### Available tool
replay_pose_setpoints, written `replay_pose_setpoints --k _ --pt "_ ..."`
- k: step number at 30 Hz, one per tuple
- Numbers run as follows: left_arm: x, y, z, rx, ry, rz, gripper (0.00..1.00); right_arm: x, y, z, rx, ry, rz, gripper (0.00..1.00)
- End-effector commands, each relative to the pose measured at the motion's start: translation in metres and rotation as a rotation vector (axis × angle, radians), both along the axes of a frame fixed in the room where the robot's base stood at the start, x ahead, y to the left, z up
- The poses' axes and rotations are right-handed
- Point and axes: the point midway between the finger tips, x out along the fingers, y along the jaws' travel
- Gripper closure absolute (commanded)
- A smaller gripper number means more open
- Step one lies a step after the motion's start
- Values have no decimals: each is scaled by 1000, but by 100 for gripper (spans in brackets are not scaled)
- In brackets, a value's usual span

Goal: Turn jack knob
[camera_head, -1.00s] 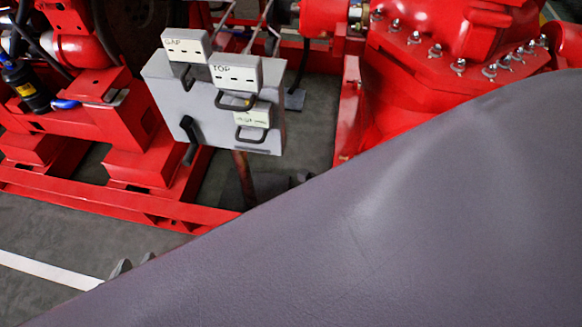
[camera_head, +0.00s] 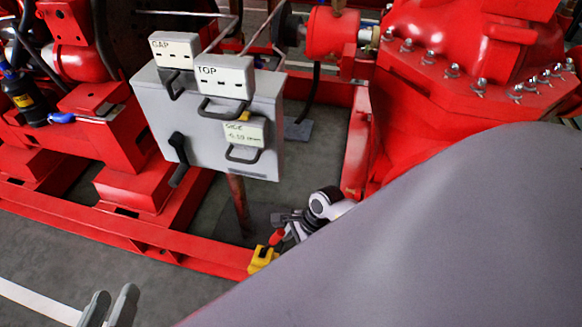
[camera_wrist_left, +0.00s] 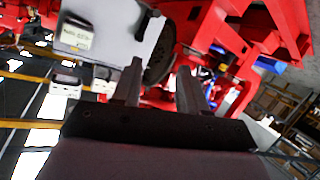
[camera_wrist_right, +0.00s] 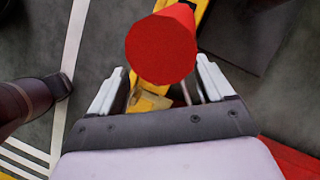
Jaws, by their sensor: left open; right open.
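A red cylindrical knob (camera_wrist_right: 162,48) shows end-on in the right wrist view, with a yellow body (camera_wrist_right: 148,103) behind it. I take it for the jack knob. In the head view, a small red piece (camera_head: 276,237) sits by a yellow part (camera_head: 262,259) at the red frame's edge. My right gripper (camera_wrist_right: 160,75) is open, its fingers on either side of the knob in the picture; contact cannot be told. A dark and white part beside the yellow one may be this gripper. My left gripper (camera_head: 109,307) is open and empty at lower left; it also shows in its wrist view (camera_wrist_left: 160,68).
A grey box (camera_head: 208,125) with handled plates marked GAP, TOP and SIDE stands on a post. Red pump housing (camera_head: 450,90) with bolts is at right. A red base frame (camera_head: 120,232) crosses the floor. My arm covers the lower right.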

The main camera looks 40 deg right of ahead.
Motion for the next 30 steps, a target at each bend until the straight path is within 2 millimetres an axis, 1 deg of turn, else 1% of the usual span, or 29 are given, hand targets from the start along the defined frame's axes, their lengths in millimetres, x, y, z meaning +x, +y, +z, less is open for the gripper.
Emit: replay_pose_setpoints --k 1,4,8,14,15,17,18,19,20,30 --pt "-1 2 -3 11 -13 3 57 1 3 -9 2 -1 -1 19" --pt "-1 5 -3 28 -34 10 57 3 6 -16 0 -2 -1 19" --pt "-2 7 -1 38 -47 13 57 3 7 -19 1 -2 -2 19" --pt "-2 7 0 39 -48 14 57 3 7 -18 -1 -3 -1 19" --pt "-2 7 0 39 -48 14 57 3 7 -18 -1 -2 -1 26" --pt "-2 7 0 39 -48 14 57 3 7 -18 -1 -2 -1 45" --pt "-2 7 0 39 -48 14 57 3 7 -18 -1 -2 -1 58" --pt "-2 7 0 39 -49 13 57 3 7 -18 -1 -2 -1 68" --pt "-2 7 0 39 -49 13 57 3 7 -18 -1 -2 -1 74" --pt "-3 5 2 27 -33 8 57 2 6 -17 -5 -2 -29 74"
